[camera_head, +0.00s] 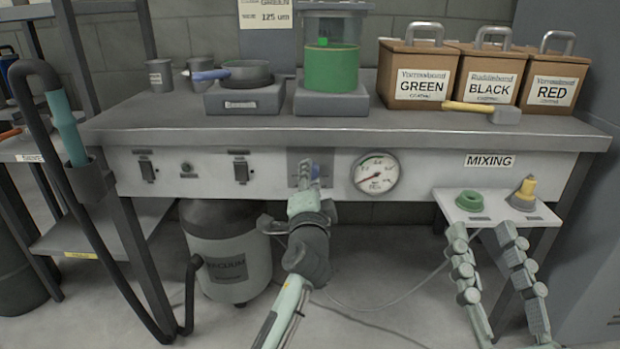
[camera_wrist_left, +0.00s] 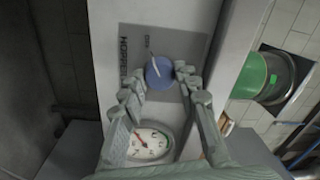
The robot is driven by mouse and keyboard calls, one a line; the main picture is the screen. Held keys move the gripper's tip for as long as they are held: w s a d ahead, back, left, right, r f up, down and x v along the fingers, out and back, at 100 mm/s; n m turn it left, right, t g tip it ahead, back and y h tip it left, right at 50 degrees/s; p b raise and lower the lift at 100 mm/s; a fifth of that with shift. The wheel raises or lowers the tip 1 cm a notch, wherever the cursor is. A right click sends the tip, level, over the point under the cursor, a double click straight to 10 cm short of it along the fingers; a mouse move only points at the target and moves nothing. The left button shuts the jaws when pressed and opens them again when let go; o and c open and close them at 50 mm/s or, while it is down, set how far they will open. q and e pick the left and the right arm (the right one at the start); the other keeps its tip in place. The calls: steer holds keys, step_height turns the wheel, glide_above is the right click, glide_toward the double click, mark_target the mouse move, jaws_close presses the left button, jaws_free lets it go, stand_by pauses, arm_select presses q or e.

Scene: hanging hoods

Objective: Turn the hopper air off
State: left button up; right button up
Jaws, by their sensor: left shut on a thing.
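The hopper air knob is a round blue knob (camera_wrist_left: 159,72) with a white pointer line, on a grey plate (camera_wrist_left: 135,40) lettered HOPPER in the left wrist view. In the head view the plate (camera_head: 298,160) is on the bench's front panel, and my gripper mostly hides the knob. My left gripper (camera_head: 308,181) is shut on the knob, with one finger on each side of it in the left wrist view (camera_wrist_left: 157,80). My right gripper (camera_head: 480,233) is open and empty, low at the right in front of the small shelf.
A pressure gauge (camera_head: 375,173) is right of the knob, its needle toward lower left. Two switches (camera_head: 147,170) (camera_head: 241,170) are on the panel's left. The small shelf (camera_head: 480,212) holds a green ring and a yellow-topped part. A vacuum drum (camera_head: 225,250) stands under the bench.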

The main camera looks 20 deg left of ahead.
arm_select(q)
steer(key=o, duration=1.2)
steer(key=shift+c, duration=0.2)
